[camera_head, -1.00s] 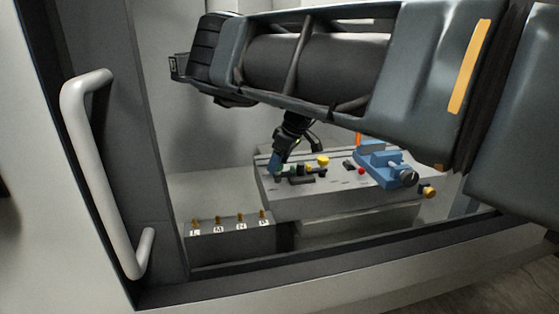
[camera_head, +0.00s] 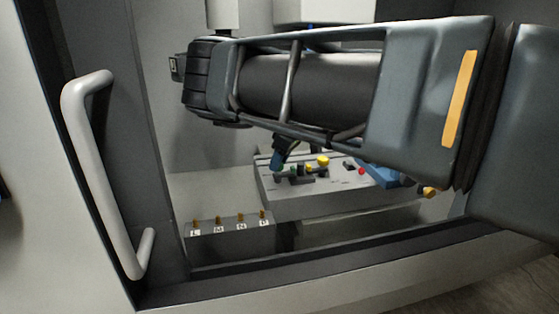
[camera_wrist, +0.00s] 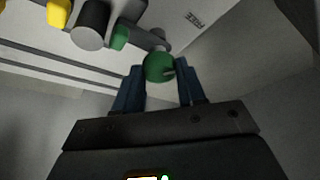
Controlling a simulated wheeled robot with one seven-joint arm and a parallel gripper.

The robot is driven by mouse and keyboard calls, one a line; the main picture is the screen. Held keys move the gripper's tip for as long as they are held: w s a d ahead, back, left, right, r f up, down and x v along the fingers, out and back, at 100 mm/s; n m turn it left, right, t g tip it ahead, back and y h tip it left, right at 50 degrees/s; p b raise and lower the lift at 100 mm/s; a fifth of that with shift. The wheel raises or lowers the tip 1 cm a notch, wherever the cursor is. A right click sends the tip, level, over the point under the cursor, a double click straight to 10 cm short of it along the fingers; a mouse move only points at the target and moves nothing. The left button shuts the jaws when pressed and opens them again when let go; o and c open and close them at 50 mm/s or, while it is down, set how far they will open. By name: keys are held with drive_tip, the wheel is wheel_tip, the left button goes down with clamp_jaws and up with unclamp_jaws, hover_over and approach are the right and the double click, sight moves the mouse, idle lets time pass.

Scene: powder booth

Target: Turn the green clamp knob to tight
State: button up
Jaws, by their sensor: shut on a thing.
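The green clamp knob (camera_wrist: 158,67) is a round knob with a dark mark on its right side. It sits between the two blue fingers of my gripper (camera_wrist: 160,74) in the wrist view. The gripper is shut on it. In the head view, my blue fingertips (camera_head: 277,165) are down at the left end of the grey block, and the knob is mostly hidden and small there. I cannot tell how far the knob is turned.
The grey block (camera_head: 290,202) also carries a yellow knob (camera_head: 322,161), a red button (camera_head: 361,171) and a blue vise (camera_head: 382,177). A box with several labelled pegs (camera_head: 228,240) stands at left front. The booth's door handle (camera_head: 98,180) and front sill (camera_head: 330,252) frame the opening.

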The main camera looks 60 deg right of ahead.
drive_tip(key=shift+s+f+m+h+p, duration=0.1)
drive_tip(key=shift+m+h+p, duration=0.35)
drive_tip(key=shift+m, duration=0.45)
drive_tip(key=shift+a+m+h, duration=0.1)
drive_tip(key=shift+m+h, duration=0.15)
drive_tip(key=shift+m, duration=0.65)
drive_tip(key=shift+a+m+g+h+p, duration=0.1)
drive_tip(key=shift+m+g+h+p, duration=0.3)
drive_tip(key=shift+m, duration=0.7)
drive_tip(key=m, duration=0.2)
drive_tip(key=m+g+h, duration=0.1)
drive_tip(key=m, duration=0.3)
drive_tip(key=shift+w+a+g+h, duration=0.1)
drive_tip(key=shift+w+g+h, duration=0.2)
drive_tip(key=shift+g, duration=0.1)
drive_tip(key=m+g, duration=0.1)
drive_tip(key=m, duration=0.2)
drive_tip(key=m+g, duration=0.1)
drive_tip(key=m, duration=0.2)
drive_tip(key=shift+w+m+b, duration=0.15)
drive_tip(key=shift+m+b, duration=0.2)
drive_tip(key=shift+m, duration=0.05)
drive_tip(key=shift+w+m+g+b, duration=0.15)
drive_tip(key=shift+m+g+b, duration=0.9)
drive_tip(key=shift+m, duration=1.45)
